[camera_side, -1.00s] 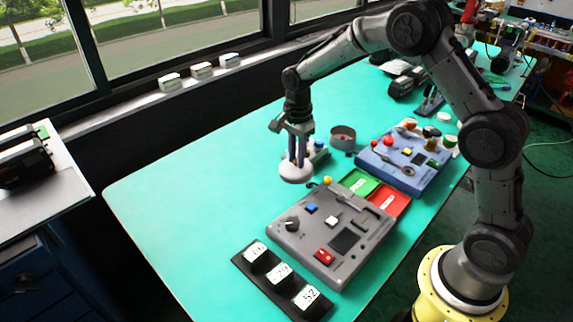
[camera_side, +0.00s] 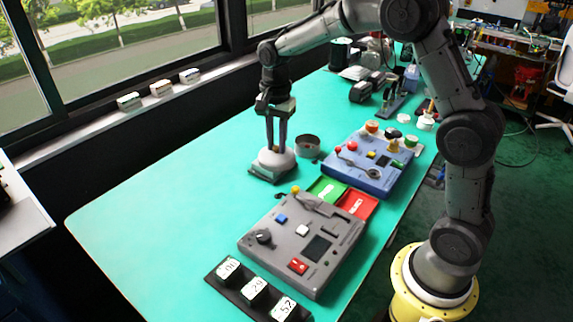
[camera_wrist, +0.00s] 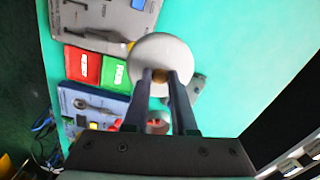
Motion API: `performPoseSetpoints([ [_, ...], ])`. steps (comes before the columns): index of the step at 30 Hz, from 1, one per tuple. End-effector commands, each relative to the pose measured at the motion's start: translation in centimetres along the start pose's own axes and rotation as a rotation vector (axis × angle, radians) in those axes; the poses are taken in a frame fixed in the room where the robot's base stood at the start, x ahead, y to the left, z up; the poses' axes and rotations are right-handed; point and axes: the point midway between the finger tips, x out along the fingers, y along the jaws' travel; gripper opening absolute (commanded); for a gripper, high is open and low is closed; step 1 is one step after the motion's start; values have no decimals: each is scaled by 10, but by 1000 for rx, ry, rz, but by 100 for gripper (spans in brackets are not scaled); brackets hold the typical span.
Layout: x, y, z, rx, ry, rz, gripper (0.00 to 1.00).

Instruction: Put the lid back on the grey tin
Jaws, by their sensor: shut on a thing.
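My gripper (camera_side: 277,147) points down, shut on the small knob of a round white lid (camera_side: 275,160). In the wrist view the lid (camera_wrist: 160,52) sits level beyond my fingertips (camera_wrist: 160,76), with the brown knob between them. The grey tin (camera_side: 307,146) stands open on the green table, just right of and behind the lid in the side view. The lid is apart from the tin and over or in front of a small grey block (camera_side: 262,173), which it mostly hides.
A blue control box (camera_side: 372,165) stands right of the tin. Green (camera_side: 327,188) and red (camera_side: 357,205) trays and a grey control box (camera_side: 300,240) lie nearer the front. A black strip with number blocks (camera_side: 222,282) is at front left. The table's left side is clear.

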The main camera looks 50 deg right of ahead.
Motion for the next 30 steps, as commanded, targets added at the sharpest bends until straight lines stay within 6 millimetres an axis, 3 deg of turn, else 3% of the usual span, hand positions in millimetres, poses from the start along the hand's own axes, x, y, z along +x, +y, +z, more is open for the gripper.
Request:
performPoseSetpoints([
  [3, -7, -26, -41, -17, 4, -8, 0],
  [9, -7, -50, -116, -15, 11, -15, 0],
  [18, 23, -46, -229, 82, 17, -16, 0],
  [21, 38, -36, -254, 125, 16, -13, 0],
  [24, 51, -27, -267, 153, 7, -1, 0],
  [30, 62, -17, -275, 175, -3, 13, 0],
])
